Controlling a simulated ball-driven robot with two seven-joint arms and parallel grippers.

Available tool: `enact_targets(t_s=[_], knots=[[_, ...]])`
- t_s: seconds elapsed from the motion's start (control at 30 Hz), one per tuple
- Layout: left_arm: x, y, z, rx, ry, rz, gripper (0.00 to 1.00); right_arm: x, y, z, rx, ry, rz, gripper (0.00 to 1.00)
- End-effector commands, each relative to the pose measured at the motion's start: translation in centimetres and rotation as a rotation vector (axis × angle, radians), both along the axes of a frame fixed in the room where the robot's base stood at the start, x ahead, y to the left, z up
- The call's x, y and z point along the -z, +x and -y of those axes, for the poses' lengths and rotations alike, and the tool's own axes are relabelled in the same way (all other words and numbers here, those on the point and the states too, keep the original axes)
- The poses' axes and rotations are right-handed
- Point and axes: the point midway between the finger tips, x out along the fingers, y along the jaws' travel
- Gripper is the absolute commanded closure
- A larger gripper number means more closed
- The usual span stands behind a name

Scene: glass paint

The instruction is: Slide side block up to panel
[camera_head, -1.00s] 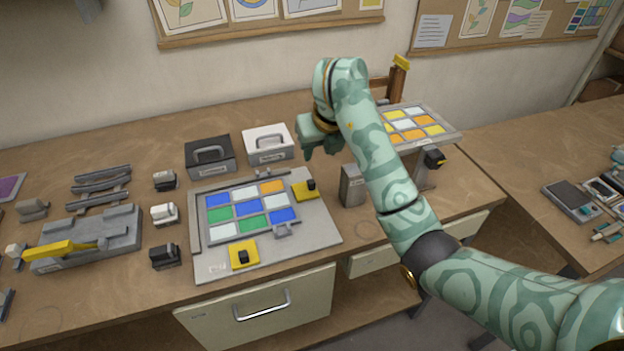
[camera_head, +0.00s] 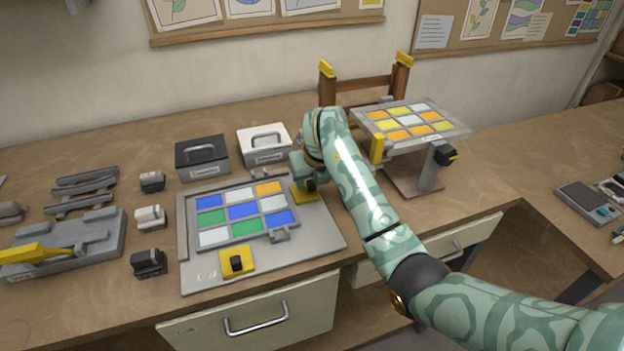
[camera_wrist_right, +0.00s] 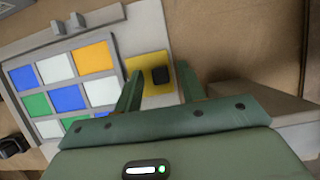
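The side block is a yellow plate with a black knob, at the right edge of the panel fixture in the head view (camera_head: 304,196). It also shows in the right wrist view (camera_wrist_right: 147,82), a narrow strip from the panel's edge. The panel of blue, green, white and orange panes (camera_head: 243,212) lies flat on a grey base, and shows in the wrist view (camera_wrist_right: 65,85). My right gripper (camera_wrist_right: 158,88) is open, its two fingers on either side of the black knob; contact cannot be told. My left gripper is not in view.
A second yellow block (camera_head: 237,262) sits at the panel's front edge. A white case (camera_head: 264,145) and a black case (camera_head: 202,158) stand behind. A raised stand with an orange and yellow panel (camera_head: 410,125) is to the right of my right arm.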

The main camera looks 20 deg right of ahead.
Motion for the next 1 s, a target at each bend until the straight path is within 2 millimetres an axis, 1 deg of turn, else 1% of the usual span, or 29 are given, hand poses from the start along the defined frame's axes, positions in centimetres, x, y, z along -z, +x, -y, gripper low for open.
enact_targets(t_s=[0.07, 0.1, 0.17, 0.2, 0.23, 0.37, 0.6, 0.83, 0.87, 0.9, 0.93, 1.0], knots=[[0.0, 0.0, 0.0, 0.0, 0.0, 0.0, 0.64, 0.0, 0.0, 0.0, 0.0, 0.0, 0.0, 0.6], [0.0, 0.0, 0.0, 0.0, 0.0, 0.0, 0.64, 0.0, 0.0, 0.0, 0.0, 0.0, 0.0, 0.71], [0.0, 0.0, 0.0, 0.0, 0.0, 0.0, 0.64, 0.0, 0.0, 0.0, 0.0, 0.0, 0.0, 0.88], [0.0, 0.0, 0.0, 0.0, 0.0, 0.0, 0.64, 0.0, 0.0, 0.0, 0.0, 0.0, 0.0, 0.99], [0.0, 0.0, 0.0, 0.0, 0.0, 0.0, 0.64, 0.0, 0.0, 0.0, 0.0, 0.0, 0.0, 1.0], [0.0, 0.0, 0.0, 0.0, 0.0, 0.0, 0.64, 0.0, 0.0, -0.1, 0.0, 0.001, 0.0, 1.0], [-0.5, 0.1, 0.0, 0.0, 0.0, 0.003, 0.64, -0.1, -0.2, -2.8, -0.002, 0.005, -0.002, 1.0], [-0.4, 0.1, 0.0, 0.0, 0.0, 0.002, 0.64, 0.0, -0.2, -2.9, -0.002, 0.003, -0.003, 1.0], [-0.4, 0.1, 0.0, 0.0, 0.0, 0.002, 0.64, 0.0, -0.2, -2.9, -0.002, 0.003, -0.003, 0.79], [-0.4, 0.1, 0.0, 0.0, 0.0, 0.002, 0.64, 0.1, -0.2, -2.9, -0.002, 0.003, -0.004, 0.68], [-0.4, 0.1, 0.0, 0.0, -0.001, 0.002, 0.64, 0.0, -0.2, -2.9, -0.002, 0.003, -0.004, 0.6], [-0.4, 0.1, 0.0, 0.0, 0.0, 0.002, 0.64, 0.0, -0.2, -2.8, -0.002, 0.002, -0.003, 0.6]])
